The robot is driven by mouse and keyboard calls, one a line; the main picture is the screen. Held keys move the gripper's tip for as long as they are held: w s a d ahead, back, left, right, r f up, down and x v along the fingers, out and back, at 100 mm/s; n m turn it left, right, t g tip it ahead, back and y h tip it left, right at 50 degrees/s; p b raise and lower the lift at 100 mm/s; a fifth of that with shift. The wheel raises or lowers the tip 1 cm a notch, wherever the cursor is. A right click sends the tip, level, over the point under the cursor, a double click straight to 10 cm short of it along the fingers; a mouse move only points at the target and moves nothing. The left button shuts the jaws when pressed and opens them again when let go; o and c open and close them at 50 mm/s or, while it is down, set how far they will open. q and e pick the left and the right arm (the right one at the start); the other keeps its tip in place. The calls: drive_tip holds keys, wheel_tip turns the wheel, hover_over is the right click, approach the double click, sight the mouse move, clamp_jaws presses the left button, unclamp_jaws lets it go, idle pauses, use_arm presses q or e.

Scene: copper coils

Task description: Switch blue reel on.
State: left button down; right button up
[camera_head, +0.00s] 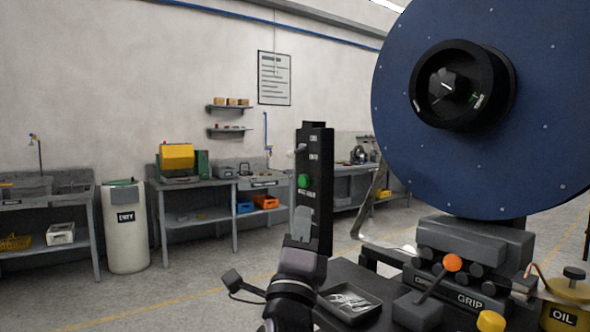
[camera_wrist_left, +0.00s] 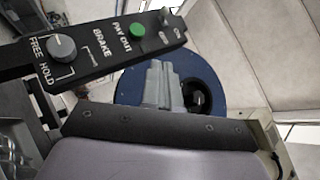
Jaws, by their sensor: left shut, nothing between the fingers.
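The large blue reel (camera_head: 545,130) with a black hub stands at the right of the head view; part of it shows behind my fingers in the wrist view (camera_wrist_left: 130,90). A black upright control panel (camera_head: 318,225) stands left of it, with a green button (camera_head: 303,181) and a small toggle switch (camera_head: 299,149) near its top. The wrist view shows the green PAY OUT button (camera_wrist_left: 137,33), the toggle (camera_wrist_left: 165,14) and a FREE/HOLD brake knob (camera_wrist_left: 62,48). My left gripper (camera_head: 302,214) is shut and empty, below the green button. My right gripper is out of view.
A dark tray (camera_head: 372,312) with metal pieces, an orange-knobbed lever (camera_head: 452,263) and a yellow OIL can (camera_head: 566,308) are near the reel's base. Workbenches (camera_head: 210,185) and a white bin (camera_head: 124,240) stand along the back wall. The floor at left is clear.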

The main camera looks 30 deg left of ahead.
use_arm(q)
drive_tip(key=p, duration=0.2)
approach(297, 151)
drive_tip(key=w+d, duration=0.1)
drive_tip(key=w, duration=0.2)
drive_tip(key=shift+d+r, duration=0.15)
drive_tip(key=shift+d, duration=0.25)
drive_tip(key=a+r+p, duration=0.1)
drive_tip(key=w+a+r+p, duration=0.1)
drive_tip(key=a, duration=0.1)
drive_tip(key=shift+w+a+r, duration=0.1)
drive_tip(key=shift+a+r, duration=0.05)
drive_tip(key=shift+a, duration=0.1)
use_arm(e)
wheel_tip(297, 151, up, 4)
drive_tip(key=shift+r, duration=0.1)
